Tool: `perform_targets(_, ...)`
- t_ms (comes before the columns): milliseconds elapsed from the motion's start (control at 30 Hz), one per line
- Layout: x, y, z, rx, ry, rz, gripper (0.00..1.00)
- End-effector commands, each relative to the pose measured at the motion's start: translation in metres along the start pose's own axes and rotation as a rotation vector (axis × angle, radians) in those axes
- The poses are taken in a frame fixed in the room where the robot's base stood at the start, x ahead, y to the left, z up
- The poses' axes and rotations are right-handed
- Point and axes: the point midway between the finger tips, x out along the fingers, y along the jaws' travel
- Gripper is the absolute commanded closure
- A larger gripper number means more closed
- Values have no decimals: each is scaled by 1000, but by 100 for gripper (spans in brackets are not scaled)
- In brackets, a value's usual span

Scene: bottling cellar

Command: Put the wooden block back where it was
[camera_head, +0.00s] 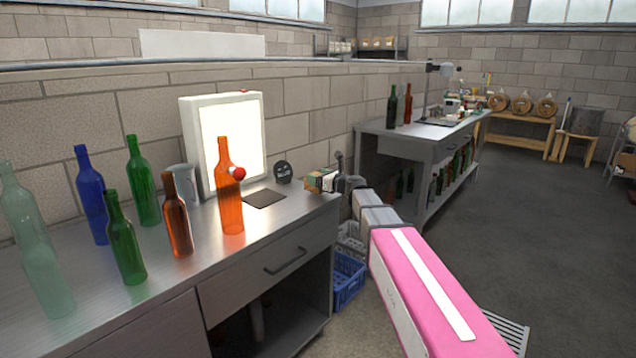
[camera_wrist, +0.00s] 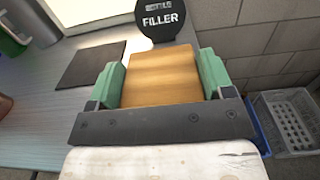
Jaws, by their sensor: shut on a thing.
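The wooden block (camera_wrist: 160,76) is light brown and sits between the two green finger pads of my gripper (camera_wrist: 162,84) in the wrist view. My gripper is shut on it. In the head view my gripper (camera_head: 326,180) is at the right end of the steel counter, with the block small and partly hidden by the fingers. A dark square mat (camera_head: 264,199) lies on the counter to the left of the gripper; it also shows in the wrist view (camera_wrist: 92,64). I cannot tell whether the block touches the counter.
A round black sign reading "FILLER" (camera_wrist: 158,18) stands just behind the block. An orange bottle (camera_head: 230,190) stands before a lit white panel (camera_head: 222,115), with several bottles farther left. Crates (camera_head: 348,278) stand on the floor beyond the counter's right edge.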

Motion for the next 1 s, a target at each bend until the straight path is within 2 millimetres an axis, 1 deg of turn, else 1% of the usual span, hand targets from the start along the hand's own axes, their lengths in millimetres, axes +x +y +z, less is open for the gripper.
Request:
perform_targets(33,0,0,-8,1,0,0,55)
perform_targets(133,0,0,-17,1,0,0,55)
perform_targets(500,0,0,-20,0,-1,0,55)
perform_targets(533,0,0,-20,-1,0,0,16)
perform_targets(567,0,0,-20,-1,-1,0,6)
perform_targets(600,0,0,-20,-1,-1,0,0)
perform_targets(867,0,0,-18,-1,-1,0,0)
perform_targets(1000,-15,1,-18,0,0,-2,0)
